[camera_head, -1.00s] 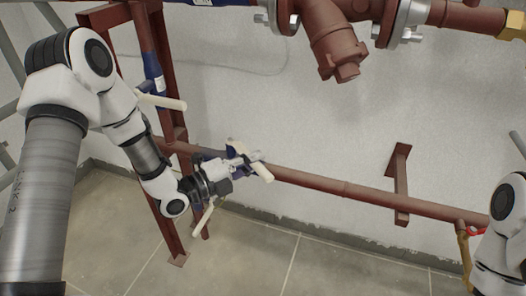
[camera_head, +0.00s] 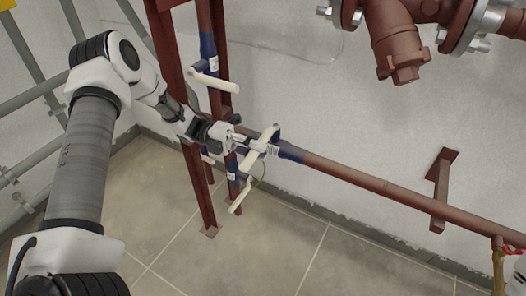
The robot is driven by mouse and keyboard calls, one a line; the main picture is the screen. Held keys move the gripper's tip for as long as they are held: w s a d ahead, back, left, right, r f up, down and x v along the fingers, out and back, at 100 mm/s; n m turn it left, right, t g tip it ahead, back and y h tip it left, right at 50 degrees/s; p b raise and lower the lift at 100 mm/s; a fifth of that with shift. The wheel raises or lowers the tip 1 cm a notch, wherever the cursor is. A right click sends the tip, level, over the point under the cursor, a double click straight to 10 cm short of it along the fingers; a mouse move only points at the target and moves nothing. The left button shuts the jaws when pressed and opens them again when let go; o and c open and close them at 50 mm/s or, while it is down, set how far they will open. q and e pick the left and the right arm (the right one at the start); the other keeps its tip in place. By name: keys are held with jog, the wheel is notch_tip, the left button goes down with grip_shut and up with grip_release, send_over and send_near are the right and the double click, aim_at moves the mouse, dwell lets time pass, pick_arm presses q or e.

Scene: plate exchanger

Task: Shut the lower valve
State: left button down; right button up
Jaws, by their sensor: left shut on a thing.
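Higher up, another blue valve (camera_head: 208,46) has a cream lever (camera_head: 215,81) angled down to the right. My right gripper is out of view.
A red-brown steel frame (camera_head: 169,62) stands behind my left arm. A wall bracket (camera_head: 442,190) carries the horizontal pipe (camera_head: 375,183). Large flanged fittings (camera_head: 403,62) hang at the upper right. The tiled floor (camera_head: 265,250) in front is clear.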

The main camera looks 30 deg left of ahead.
pick_arm(q)
jog(key=shift+a+m+g, duration=0.5)
jog(key=shift+g, duration=0.3)
jog(key=c, duration=1.1)
grip_release()
